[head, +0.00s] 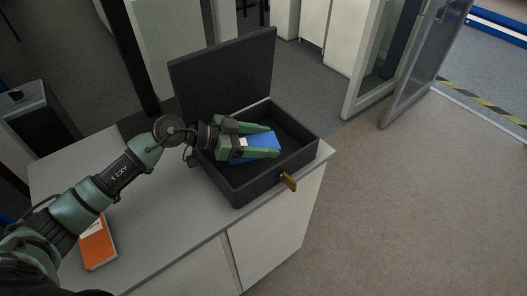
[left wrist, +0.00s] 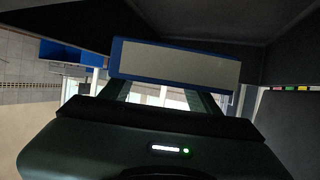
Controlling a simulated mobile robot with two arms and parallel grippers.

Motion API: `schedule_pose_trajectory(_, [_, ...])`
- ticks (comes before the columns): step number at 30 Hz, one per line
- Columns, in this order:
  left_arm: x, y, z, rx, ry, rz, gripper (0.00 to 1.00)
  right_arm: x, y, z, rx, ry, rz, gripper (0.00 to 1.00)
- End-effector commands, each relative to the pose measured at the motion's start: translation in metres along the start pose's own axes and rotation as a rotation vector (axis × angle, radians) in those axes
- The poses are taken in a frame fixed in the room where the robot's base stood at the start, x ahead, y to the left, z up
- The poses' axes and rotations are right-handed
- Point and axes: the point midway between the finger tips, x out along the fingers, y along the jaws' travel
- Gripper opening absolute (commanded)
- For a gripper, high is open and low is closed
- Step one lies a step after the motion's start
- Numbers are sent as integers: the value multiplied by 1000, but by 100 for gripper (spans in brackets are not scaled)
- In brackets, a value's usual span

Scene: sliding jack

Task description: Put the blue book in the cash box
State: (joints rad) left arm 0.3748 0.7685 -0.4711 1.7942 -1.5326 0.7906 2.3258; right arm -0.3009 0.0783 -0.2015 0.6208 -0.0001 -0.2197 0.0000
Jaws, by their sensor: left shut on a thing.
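The blue book (head: 262,146) is held between the green fingers of my left gripper (head: 258,145). It is over the open cash box (head: 240,190), within its rim in the head view; whether it touches the floor of the box cannot be told. The cash box is dark grey, with its lid (head: 225,72) standing up at the back. In the left wrist view the blue book (left wrist: 178,64) shows its pale page edge and blue cover across the fingers. My right gripper is not in view.
The box stands near the right end of a grey counter (head: 160,222). An orange book (head: 97,246) lies on the counter at the lower left. A brown latch (head: 290,181) sticks out from the box front. Open floor lies to the right, with a glass door beyond.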

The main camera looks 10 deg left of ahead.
Motion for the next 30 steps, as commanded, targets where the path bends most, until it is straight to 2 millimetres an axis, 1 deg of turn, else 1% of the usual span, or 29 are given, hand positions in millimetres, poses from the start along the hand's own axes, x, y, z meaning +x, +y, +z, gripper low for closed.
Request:
schedule_pose_trajectory(2, [3, 0, 6, -2, 1, 0, 17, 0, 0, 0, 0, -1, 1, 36])
schedule_pose_trajectory(6, [12, 1, 27, -5, 1, 1, 17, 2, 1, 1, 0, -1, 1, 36])
schedule_pose_trajectory(9, [16, 0, 37, -3, 1, 0, 17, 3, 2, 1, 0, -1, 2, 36])
schedule_pose_trajectory(12, [17, 0, 41, 0, 2, 0, 17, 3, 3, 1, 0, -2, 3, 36])
schedule_pose_trajectory(20, [17, 0, 41, 1, 1, 0, 17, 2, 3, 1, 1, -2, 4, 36])
schedule_pose_trajectory(30, [21, 1, 53, -2, -3, 2, 17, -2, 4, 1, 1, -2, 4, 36])
